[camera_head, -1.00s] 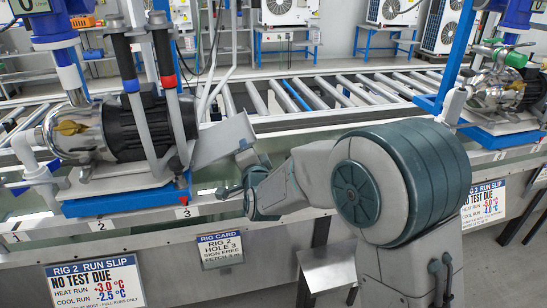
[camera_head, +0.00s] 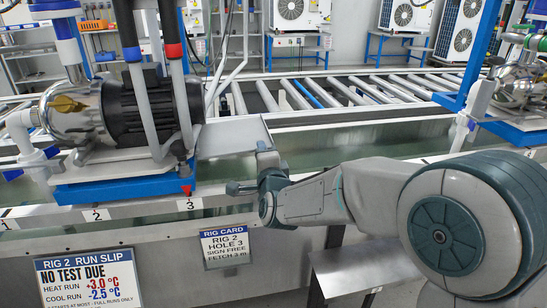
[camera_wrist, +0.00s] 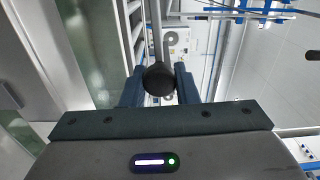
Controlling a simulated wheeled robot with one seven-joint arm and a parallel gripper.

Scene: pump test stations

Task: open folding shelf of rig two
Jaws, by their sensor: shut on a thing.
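The folding shelf of rig two shows in the head view as a plain grey panel (camera_head: 232,136) at the right of the pump on its blue base. The panel looks about level. My gripper (camera_head: 264,153) is at the panel's right edge, its fingers small and partly hidden by my wrist. In the wrist view, my gripper (camera_wrist: 159,84) is shut on a dark round knob (camera_wrist: 159,79), held between the two blue-grey fingers. A grey bar runs on behind the knob. The knob's join to the shelf is hidden.
The silver-and-black pump (camera_head: 115,112) stands on a blue base (camera_head: 122,187) left of the shelf. A rig card (camera_head: 226,246) and a run slip (camera_head: 91,281) hang on the front. A roller conveyor (camera_head: 340,90) lies behind. Another pump station stands at the right.

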